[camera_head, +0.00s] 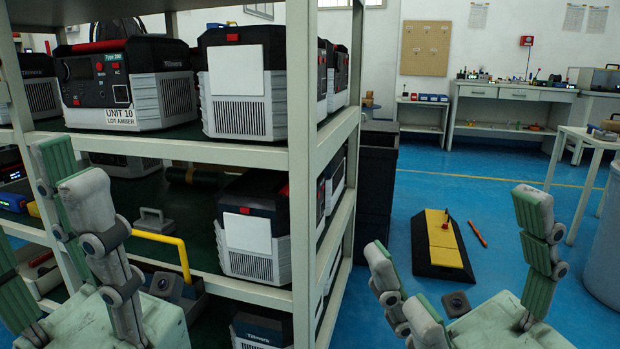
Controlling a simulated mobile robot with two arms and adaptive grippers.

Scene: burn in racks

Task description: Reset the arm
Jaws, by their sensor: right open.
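My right gripper (455,226) is at the lower right, its padded fingers spread wide apart and pointing up. It is open and empty, with blue floor and a yellow-and-black step showing behind the gap. My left gripper (48,195) is at the lower left, in front of the rack. Its fingers point up and stand apart, and I see nothing held between them. Part of it is cut off by the picture edge.
A metal rack (305,180) with power units (247,85) fills the left, close to my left gripper. A yellow-handled carrier (182,250) is on a lower shelf. A grey bin (608,240) stands right; a workbench (500,93) is behind.

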